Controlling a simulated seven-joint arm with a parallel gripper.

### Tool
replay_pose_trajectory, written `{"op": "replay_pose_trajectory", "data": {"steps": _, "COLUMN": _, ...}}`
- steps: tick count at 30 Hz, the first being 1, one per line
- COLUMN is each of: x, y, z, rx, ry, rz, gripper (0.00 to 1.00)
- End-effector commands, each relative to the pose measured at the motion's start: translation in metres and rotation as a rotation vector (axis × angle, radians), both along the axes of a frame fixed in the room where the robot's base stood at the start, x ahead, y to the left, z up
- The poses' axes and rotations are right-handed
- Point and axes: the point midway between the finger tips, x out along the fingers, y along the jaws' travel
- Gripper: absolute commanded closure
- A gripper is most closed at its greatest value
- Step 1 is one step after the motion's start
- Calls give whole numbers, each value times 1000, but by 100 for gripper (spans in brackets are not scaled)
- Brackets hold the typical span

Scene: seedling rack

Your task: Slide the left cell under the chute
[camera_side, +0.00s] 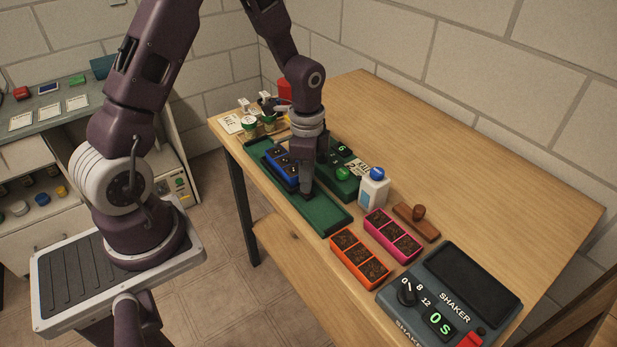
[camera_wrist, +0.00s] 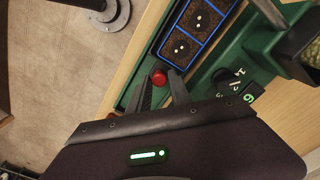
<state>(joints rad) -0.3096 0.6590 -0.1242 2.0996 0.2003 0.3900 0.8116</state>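The blue-rimmed cell tray (camera_side: 281,166) sits on a long green track (camera_side: 325,216). The wrist view shows its dark soil cells (camera_wrist: 198,27) with pale seed-like specks. My gripper (camera_side: 307,194) is low over the track, just in front of the tray. In the wrist view my two fingers (camera_wrist: 160,82) are spread apart, with a red knob (camera_wrist: 160,77) showing at their tips; I cannot tell whether they touch it. A dark hopper-like part holding green grains (camera_wrist: 312,54) is at the right edge. I cannot make out the chute clearly; my arm covers part of that area.
A green unit with a lit digit (camera_side: 342,149) and a green button stands behind the track. A white blue-capped bottle (camera_side: 373,190), pink tray (camera_side: 392,236), orange tray (camera_side: 360,259), wooden-handled block (camera_side: 417,219) and shaker (camera_side: 455,292) lie to the right. The table's back right is clear.

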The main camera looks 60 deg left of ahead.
Motion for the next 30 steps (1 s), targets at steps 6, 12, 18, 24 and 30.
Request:
{"op": "replay_pose_trajectory", "data": {"steps": 6, "x": -1, "y": 0, "z": 0, "rx": -1, "ry": 2, "rz": 0, "gripper": 71}}
{"op": "replay_pose_trajectory", "data": {"steps": 12, "x": 0, "y": 0, "z": 15, "rx": 1, "ry": -2, "rz": 2, "gripper": 71}}
{"op": "replay_pose_trajectory", "data": {"steps": 18, "x": 0, "y": 0, "z": 56, "rx": 1, "ry": -4, "rz": 1, "gripper": 71}}
{"op": "replay_pose_trajectory", "data": {"steps": 24, "x": 0, "y": 0, "z": 71, "rx": 0, "ry": 0, "rz": 0, "gripper": 71}}
{"op": "replay_pose_trajectory", "data": {"steps": 30, "x": -1, "y": 0, "z": 71, "rx": 0, "ry": 1, "rz": 0, "gripper": 71}}
